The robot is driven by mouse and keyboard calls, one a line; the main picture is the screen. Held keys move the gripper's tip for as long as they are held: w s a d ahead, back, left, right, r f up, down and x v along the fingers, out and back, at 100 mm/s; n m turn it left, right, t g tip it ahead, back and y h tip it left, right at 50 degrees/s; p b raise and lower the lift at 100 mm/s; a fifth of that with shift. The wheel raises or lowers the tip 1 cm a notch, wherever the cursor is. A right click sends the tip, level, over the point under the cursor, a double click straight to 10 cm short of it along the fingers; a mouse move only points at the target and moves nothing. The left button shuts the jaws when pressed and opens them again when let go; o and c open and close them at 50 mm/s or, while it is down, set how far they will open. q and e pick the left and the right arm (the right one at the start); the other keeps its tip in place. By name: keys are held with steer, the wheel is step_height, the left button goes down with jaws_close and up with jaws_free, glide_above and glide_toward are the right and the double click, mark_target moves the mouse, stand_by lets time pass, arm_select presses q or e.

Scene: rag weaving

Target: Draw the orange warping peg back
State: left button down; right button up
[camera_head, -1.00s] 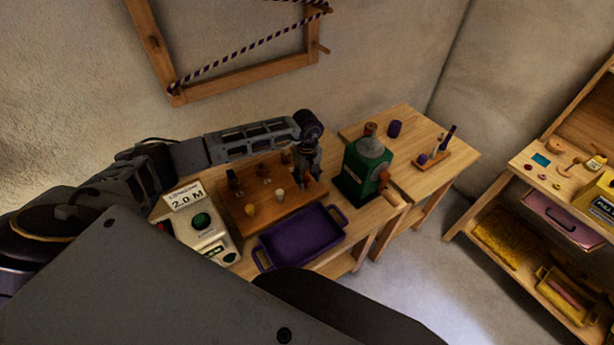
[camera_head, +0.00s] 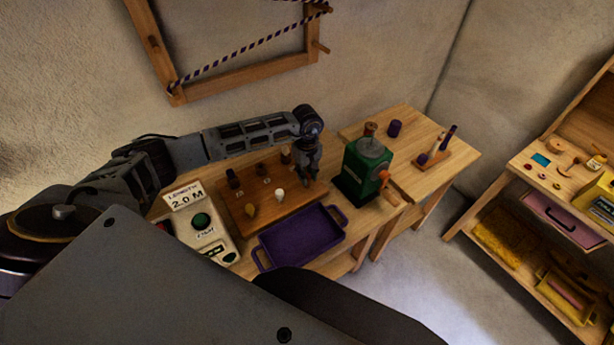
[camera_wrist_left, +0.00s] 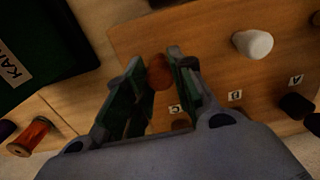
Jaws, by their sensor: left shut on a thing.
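The orange warping peg (camera_wrist_left: 159,72) is between the fingertips of my left gripper in the left wrist view. My left gripper (camera_head: 307,175) is shut on it, over the right end of the wooden peg board (camera_head: 295,201). In the head view the gripper hides the peg. A dark peg (camera_head: 232,178) and brown pegs (camera_head: 262,168) stand along the back, by the labels A, B and C in the wrist view. My right gripper is not in view.
A purple tray (camera_head: 301,237) lies in front of the board. A control box (camera_head: 211,233) and a "2.0 M" sign (camera_head: 186,197) are at the left. A green cranked machine (camera_head: 361,170) stands close right of the gripper. A wooden frame (camera_head: 250,73) hangs on the wall behind.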

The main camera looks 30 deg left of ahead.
mark_target(307, 175)
arm_select(q)
steer(key=shift+w+r, duration=0.15)
steer(key=shift+r, duration=0.6)
steer(key=c, duration=1.2)
jaws_free()
steer(key=shift+r, duration=0.1)
steer(key=shift+r, duration=5.9)
